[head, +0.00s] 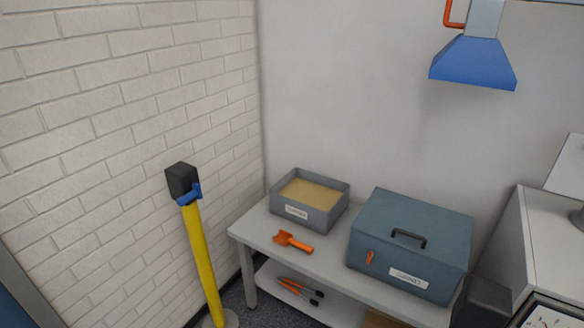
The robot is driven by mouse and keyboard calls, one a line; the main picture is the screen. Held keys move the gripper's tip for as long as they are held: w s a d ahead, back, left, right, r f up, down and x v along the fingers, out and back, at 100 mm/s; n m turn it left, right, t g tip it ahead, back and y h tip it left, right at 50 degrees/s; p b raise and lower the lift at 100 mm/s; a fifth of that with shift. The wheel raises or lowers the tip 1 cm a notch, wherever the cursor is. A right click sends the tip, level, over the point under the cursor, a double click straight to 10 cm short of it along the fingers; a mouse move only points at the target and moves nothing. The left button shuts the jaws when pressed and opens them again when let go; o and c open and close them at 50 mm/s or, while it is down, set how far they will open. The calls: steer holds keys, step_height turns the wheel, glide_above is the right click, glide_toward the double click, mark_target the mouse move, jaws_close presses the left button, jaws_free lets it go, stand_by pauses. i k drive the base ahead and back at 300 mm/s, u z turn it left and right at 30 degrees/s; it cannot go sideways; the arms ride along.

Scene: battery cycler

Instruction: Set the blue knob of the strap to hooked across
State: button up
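A yellow post (203,262) stands in front of the white brick wall, left of the grey table. A black box-shaped head (182,180) sits on its top. A blue knob (189,195) is at the lower front of that head, against the top of the post. I see no strap stretched out from the head. The post's round base (221,319) shows at the bottom edge and is partly cut off. My gripper is not in view.
A grey table (258,229) bears an open sand-filled box (323,214), an orange scoop (293,242) and a lidded blue-grey box (410,240). Orange-handled tools (300,289) lie on its lower shelf. A blue hood (473,64) hangs above right. A light cabinet (548,245) stands at the right.

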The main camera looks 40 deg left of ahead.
mark_target(196, 192)
steer(key=u, duration=1.95)
steer(key=k, duration=0.4)
steer(key=u, duration=0.35)
steer(key=i, duration=0.5)
steer(key=u, duration=0.15)
steer(key=k, duration=0.3)
steer(key=u, duration=0.7)
steer(key=i, duration=1)
steer(key=u, duration=0.1)
